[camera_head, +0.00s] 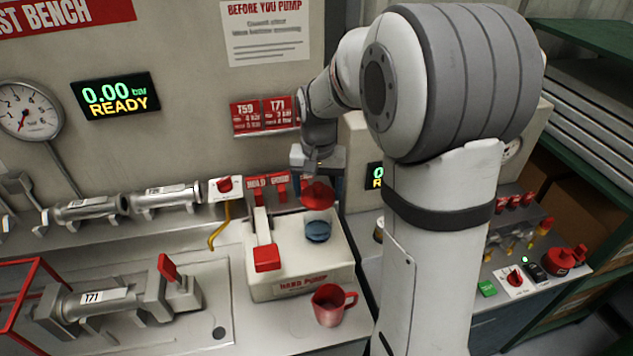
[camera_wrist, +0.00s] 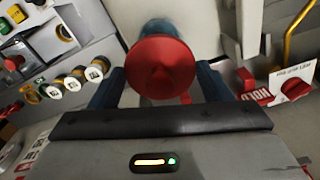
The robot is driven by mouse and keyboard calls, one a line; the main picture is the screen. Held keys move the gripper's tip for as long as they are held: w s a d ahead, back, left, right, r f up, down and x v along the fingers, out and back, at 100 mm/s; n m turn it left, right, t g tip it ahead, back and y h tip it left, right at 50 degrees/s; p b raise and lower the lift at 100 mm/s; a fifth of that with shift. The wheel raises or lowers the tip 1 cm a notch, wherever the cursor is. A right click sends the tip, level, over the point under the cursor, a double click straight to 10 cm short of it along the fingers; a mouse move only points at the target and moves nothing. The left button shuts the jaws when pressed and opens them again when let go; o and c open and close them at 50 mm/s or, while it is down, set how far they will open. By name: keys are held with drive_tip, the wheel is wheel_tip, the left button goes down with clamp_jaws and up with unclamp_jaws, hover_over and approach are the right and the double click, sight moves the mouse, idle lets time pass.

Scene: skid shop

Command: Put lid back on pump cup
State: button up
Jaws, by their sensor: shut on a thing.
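The red cone-shaped lid (camera_head: 318,196) is held in my gripper (camera_head: 316,174), above the hand pump. In the wrist view the lid (camera_wrist: 160,68) sits between the two dark fingers of my gripper (camera_wrist: 158,85). The pump cup (camera_head: 318,231) is a blue-rimmed, see-through cup on top of the cream hand pump (camera_head: 297,287). The lid is apart from the cup and a little above it. In the wrist view the lid hides most of the cup, with a blue part (camera_wrist: 158,27) showing behind it.
A red mug (camera_head: 329,305) stands in front of the pump. A clamped T71 cylinder (camera_head: 97,299) lies at the front left.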

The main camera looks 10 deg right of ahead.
drive_tip(key=shift+f+b, duration=2.1)
drive_tip(key=shift+f, duration=0.95)
drive_tip(key=shift+s+r, duration=0.1)
drive_tip(key=shift+s, duration=0.05)
drive_tip(key=shift+f, duration=0.2)
drive_tip(key=o, duration=1.3)
drive_tip(key=shift+c, duration=0.2)
